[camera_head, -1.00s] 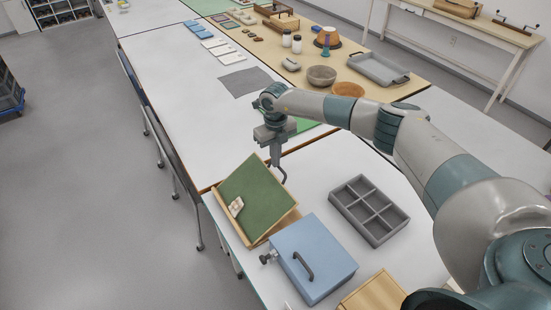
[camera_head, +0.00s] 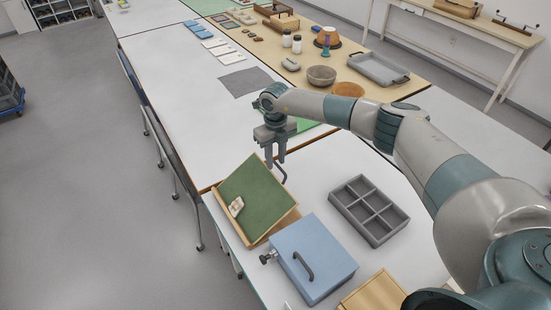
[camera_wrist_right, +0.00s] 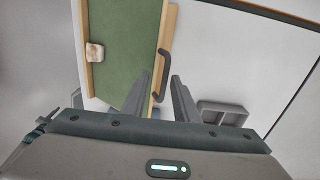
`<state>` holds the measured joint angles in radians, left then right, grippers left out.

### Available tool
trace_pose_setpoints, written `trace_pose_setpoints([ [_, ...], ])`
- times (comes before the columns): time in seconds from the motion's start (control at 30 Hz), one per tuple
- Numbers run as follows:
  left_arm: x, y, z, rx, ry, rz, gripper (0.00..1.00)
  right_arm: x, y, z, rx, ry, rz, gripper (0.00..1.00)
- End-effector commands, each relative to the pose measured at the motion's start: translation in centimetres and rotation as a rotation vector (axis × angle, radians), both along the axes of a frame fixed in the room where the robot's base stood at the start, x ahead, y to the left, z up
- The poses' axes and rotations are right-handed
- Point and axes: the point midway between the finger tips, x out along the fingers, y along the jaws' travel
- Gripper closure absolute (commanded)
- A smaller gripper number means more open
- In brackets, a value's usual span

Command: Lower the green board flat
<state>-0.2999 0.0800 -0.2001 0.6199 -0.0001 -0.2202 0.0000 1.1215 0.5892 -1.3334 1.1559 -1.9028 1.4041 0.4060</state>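The green board (camera_head: 257,193) sits tilted in a wooden frame at the near table's left end, its right side raised. A small pale sherd (camera_head: 236,206) rests on its lower left part. In the right wrist view the board (camera_wrist_right: 125,50) and the sherd (camera_wrist_right: 95,52) lie left of my fingers. A dark curved handle (camera_wrist_right: 164,62) stands at the board's edge. My right gripper (camera_head: 275,162) is open just above the board's far right corner. In the wrist view its fingertips (camera_wrist_right: 161,75) stand either side of the handle's line; contact cannot be told. My left gripper is out of view.
A blue box (camera_head: 315,255) with a dark handle stands close in front of the board. A grey compartment tray (camera_head: 369,211) lies to the right. White tabletop (camera_head: 318,170) is clear between the board and the tray. A grey mat (camera_head: 245,82) lies farther back.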

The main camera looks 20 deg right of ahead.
Motion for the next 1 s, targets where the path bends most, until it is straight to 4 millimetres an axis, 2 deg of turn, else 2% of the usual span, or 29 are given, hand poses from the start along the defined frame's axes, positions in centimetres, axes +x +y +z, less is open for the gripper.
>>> trace_pose_setpoints([
  [0.37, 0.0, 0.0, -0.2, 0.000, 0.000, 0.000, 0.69, 0.0, 0.0, 0.2, 0.000, -0.001, 0.000, 0.73],
  [0.57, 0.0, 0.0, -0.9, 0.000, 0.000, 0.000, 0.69, 0.1, 0.0, 1.6, 0.000, -0.003, 0.001, 0.73],
  [0.77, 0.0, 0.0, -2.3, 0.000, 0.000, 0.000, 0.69, 0.1, 0.0, 4.7, 0.001, -0.005, 0.000, 0.73],
  [1.0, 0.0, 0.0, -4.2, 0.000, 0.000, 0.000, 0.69, 0.1, 0.0, 9.5, 0.000, -0.005, 0.000, 0.73],
])
